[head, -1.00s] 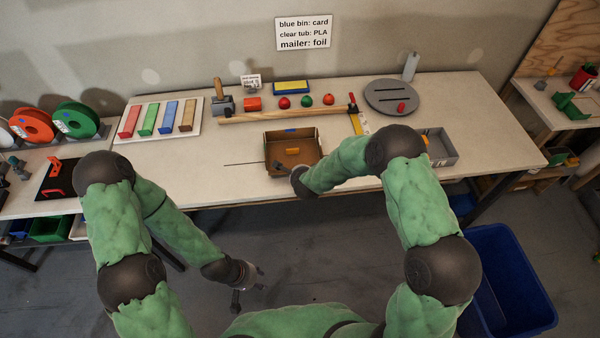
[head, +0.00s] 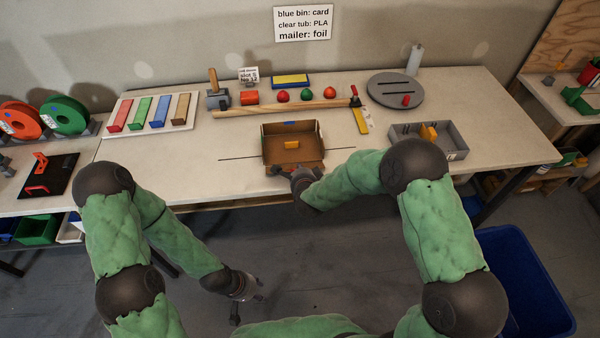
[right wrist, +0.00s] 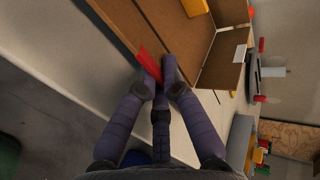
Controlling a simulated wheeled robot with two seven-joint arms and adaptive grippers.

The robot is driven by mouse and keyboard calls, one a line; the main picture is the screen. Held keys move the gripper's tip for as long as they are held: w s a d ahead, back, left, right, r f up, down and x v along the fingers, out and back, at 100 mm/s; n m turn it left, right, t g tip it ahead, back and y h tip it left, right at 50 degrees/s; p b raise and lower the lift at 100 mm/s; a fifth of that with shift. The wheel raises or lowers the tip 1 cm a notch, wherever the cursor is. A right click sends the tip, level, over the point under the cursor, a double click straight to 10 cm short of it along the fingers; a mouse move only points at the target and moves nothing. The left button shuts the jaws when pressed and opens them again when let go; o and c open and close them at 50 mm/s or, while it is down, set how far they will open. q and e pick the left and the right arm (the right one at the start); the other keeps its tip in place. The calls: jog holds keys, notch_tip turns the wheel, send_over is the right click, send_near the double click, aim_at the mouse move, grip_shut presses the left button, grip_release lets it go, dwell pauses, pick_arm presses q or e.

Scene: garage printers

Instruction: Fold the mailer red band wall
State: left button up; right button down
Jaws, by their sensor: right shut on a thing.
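The mailer (head: 266,150) is a brown open cardboard box near the table's front edge, with a yellow block (head: 292,145) inside. In the right wrist view, the mailer's cardboard (right wrist: 220,60) fills the top and the red band (right wrist: 149,64) lies at the fingertips. My right gripper (right wrist: 168,64) is shut on the red band wall; in the head view it is at the mailer's front edge, and it hides the band. My left gripper (head: 248,298) is open and empty, low in front of the table, away from the mailer.
A wooden bar (head: 285,108) lies behind the mailer. A grey divided tray (head: 455,152) stands to its right, and a grey turntable (head: 396,92) is at the back right. Bare tabletop (head: 215,145) lies to the left. A blue bin (head: 530,275) stands on the floor.

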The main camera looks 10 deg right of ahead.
jog(key=shift+s, duration=0.1)
jog(key=c, duration=1.4)
grip_release()
jog(key=shift+o, duration=0.2)
